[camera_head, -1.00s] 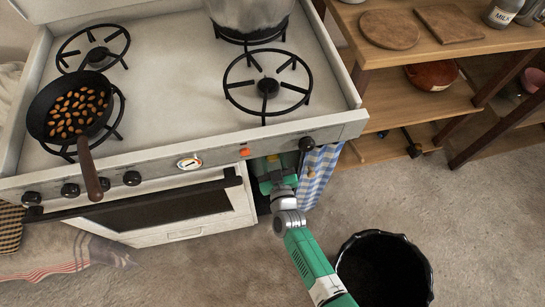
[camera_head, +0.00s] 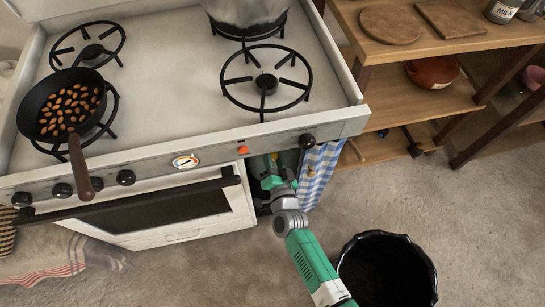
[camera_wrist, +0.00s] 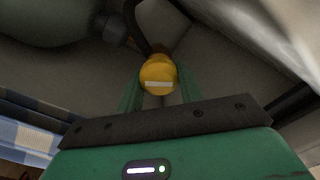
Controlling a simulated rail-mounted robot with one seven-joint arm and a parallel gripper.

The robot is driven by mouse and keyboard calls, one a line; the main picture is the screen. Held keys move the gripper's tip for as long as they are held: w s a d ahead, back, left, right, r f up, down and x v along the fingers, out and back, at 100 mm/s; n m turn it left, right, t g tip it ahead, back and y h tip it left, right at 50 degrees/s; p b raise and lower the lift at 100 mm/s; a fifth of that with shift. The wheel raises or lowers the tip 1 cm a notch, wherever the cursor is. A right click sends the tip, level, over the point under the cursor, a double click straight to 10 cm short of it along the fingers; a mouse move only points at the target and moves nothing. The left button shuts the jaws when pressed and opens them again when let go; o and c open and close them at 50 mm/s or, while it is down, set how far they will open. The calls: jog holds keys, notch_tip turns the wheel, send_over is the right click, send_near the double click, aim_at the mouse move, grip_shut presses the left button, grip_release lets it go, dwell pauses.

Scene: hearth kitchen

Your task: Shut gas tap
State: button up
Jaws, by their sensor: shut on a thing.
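The gas tap shows in the wrist view as a round yellow knob (camera_wrist: 158,75) with a pale bar across its face, lying crosswise in the picture. My gripper (camera_wrist: 160,92) is shut on this knob, with one green finger on each side of it. In the head view my gripper (camera_head: 275,180) reaches into the dark open space under the right end of the stove (camera_head: 160,100). A dark hose or pipe (camera_wrist: 132,22) runs behind the knob in the wrist view.
A blue checked curtain (camera_head: 318,175) hangs just right of my gripper. A black bin (camera_head: 385,272) stands on the floor at the lower right. A pan of nuts (camera_head: 62,108) sits on the stove with its handle over the front edge. Wooden shelves (camera_head: 420,95) stand at the right.

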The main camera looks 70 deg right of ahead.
jog(key=m+b, duration=0.1)
jog(key=m, duration=0.4)
jog(key=shift+f+m, duration=0.1)
jog(key=shift+m, duration=0.3)
dwell(0.4)
jog(key=o, duration=1)
jog(key=p+v, duration=0.3)
jog(key=v, duration=0.4)
jog(key=shift+s+a, duration=0.3)
